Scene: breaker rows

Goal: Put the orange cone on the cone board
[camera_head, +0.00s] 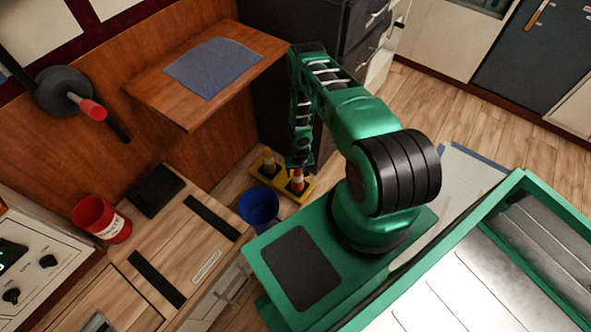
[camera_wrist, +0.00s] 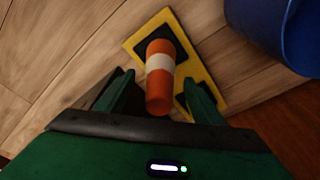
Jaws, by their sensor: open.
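The orange cone (camera_wrist: 159,78) with a white band is in the wrist view, between the spread fingers of my open gripper (camera_wrist: 157,82). Its far end meets a black patch on the yellow cone board (camera_wrist: 152,27). A gap shows between the cone and the fingers. In the head view the orange cone (camera_head: 297,182) is upright on the board (camera_head: 291,201), just below my gripper (camera_head: 298,163). My right finger hides part of the board in the wrist view.
A blue bucket (camera_head: 259,208) stands close beside the board; it also shows in the wrist view (camera_wrist: 285,30). A wooden shelf with a blue mat (camera_head: 213,67) is above and behind. A red can (camera_head: 101,219) sits on the wooden counter at left. Open floor (camera_head: 465,115) lies at right.

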